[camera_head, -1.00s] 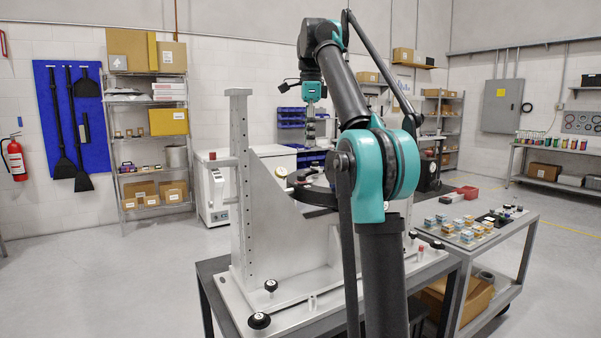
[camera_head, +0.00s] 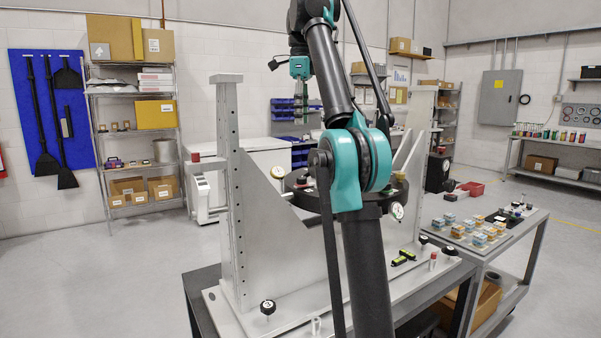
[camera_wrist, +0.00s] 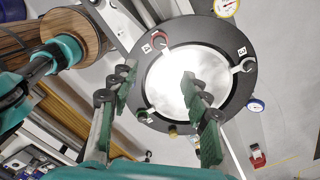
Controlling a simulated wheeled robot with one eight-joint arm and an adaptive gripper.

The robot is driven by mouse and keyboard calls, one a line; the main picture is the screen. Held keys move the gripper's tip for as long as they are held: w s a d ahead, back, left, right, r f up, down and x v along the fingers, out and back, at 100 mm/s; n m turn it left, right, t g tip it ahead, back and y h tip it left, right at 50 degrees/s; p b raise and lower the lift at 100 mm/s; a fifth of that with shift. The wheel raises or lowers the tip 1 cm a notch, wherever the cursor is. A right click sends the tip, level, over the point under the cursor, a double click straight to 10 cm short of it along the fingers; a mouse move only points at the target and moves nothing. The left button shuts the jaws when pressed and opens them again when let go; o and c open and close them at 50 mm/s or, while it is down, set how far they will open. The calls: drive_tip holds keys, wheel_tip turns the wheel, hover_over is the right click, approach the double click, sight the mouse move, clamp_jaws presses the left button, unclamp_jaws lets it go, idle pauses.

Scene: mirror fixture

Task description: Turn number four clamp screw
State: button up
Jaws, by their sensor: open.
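A black ring (camera_wrist: 245,80) around a bright round mirror (camera_wrist: 170,85) fills the middle of the wrist view. Another clamp screw (camera_wrist: 244,65) sits at the ring's right beside another label. My gripper (camera_wrist: 158,73) is open and empty. In the head view the gripper (camera_head: 301,117) hangs above the black ring (camera_head: 308,194), which my arm partly hides.
The grey fixture (camera_head: 265,230) with its tall post (camera_head: 228,180) stands on a table. Black knobs (camera_head: 267,307) stand on its base. Dial gauges (camera_wrist: 227,7) edge the ring. A cart (camera_head: 500,245) with small blocks is to the right.

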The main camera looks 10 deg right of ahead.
sight(302, 177)
wheel_tip(302, 177, down, 17)
drive_tip(key=shift+f, duration=0.1)
idle(0.8)
drive_tip(key=shift+c, duration=0.4)
clamp_jaws()
drive_tip(key=shift+n, duration=0.3)
